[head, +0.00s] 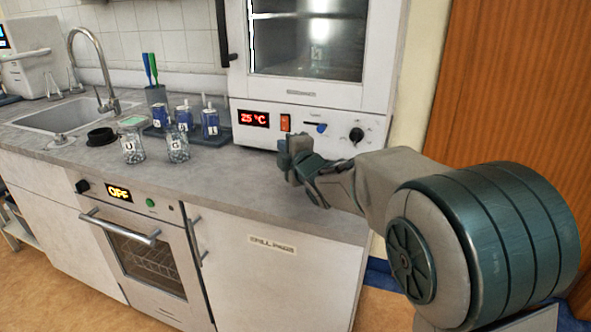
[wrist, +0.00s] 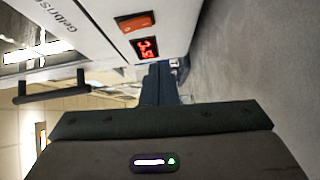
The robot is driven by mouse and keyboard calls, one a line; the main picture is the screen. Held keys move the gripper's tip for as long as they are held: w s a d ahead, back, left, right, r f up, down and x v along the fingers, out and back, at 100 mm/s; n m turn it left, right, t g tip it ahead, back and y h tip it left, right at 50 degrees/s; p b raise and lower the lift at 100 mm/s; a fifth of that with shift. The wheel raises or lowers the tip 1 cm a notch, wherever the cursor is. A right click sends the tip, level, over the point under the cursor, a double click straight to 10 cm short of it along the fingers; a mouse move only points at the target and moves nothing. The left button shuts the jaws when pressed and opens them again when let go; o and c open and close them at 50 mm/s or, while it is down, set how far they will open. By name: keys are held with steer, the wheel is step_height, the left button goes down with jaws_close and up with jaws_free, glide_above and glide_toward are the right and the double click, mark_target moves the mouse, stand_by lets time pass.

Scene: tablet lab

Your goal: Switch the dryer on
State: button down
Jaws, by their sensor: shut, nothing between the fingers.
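The dryer (head: 345,118) is a white cabinet with a glass door on the counter at the back. Its front panel has a red display (head: 254,119) reading 25 °C, an orange-red rocker switch (head: 285,123), a blue slider (head: 321,127) and a black knob (head: 356,134). In the wrist view the picture is turned sideways, and the rocker switch (wrist: 137,22) and display (wrist: 146,49) lie just beyond the fingers. My gripper (head: 291,146) is shut and empty, in front of and slightly below the switch. The fingers (wrist: 160,75) show no clear contact with the panel.
Glass jars (head: 132,146) of pellets and a rack (head: 183,134) with blue-labelled bottles stand left of the dryer. A sink (head: 62,116) is farther left. An oven (head: 145,245) with an OFF display is under the counter (head: 235,180). The front counter is clear.

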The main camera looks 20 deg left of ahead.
steer(key=v, duration=0.7)
steer(key=shift+w+d+f, duration=0.1)
steer(key=shift+f, duration=0.3)
